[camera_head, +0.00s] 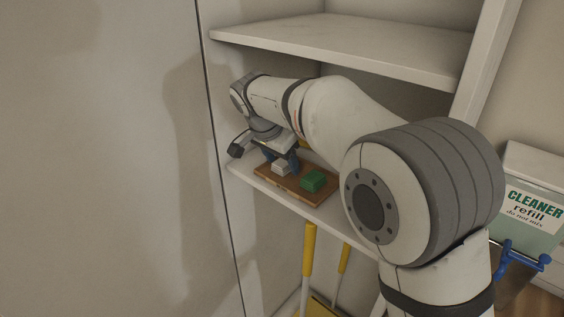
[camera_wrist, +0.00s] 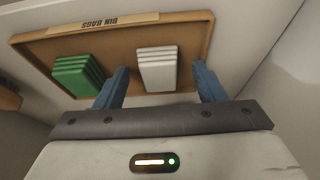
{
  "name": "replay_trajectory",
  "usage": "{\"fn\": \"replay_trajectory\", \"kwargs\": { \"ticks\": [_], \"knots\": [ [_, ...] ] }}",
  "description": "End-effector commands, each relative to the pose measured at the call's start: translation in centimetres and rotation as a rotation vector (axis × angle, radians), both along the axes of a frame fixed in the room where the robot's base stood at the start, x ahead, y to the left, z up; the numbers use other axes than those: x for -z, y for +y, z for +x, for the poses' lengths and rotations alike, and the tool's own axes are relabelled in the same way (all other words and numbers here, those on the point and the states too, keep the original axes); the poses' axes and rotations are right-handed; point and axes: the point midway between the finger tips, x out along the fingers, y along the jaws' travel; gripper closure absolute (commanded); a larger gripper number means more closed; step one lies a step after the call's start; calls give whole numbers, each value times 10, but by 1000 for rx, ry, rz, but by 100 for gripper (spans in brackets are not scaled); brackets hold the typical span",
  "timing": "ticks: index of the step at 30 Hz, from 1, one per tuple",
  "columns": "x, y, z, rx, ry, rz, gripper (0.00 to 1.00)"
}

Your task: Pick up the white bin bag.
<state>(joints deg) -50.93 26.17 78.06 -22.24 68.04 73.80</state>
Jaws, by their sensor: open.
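A stack of white bin bags (camera_wrist: 157,69) lies in a brown tray labelled "BIN BAGS" (camera_wrist: 203,42); in the head view the white stack (camera_head: 281,168) shows partly beside my gripper. A stack of green bags (camera_wrist: 80,76) lies in the same tray, left of the white stack in the wrist view, and it also shows in the head view (camera_head: 313,181). My gripper (camera_wrist: 162,78) is open, its two blue fingers on either side of the white stack in the wrist view. I cannot tell whether the fingers touch it.
The tray sits on a white shelf (camera_head: 330,213), with another shelf (camera_head: 350,45) above my arm. Yellow-handled tools (camera_head: 309,250) stand below. A cleaner refill container (camera_head: 535,210) and a blue spray trigger (camera_head: 518,256) are at the right.

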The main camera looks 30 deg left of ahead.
Motion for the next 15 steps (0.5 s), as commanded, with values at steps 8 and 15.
{"fn": "replay_trajectory", "kwargs": {
  "ticks": [8, 15],
  "knots": [
    [0, 0, 0, 1, 0, -1, 45],
    [0, -1, 0, 1, 0, -1, 64]
  ]
}}
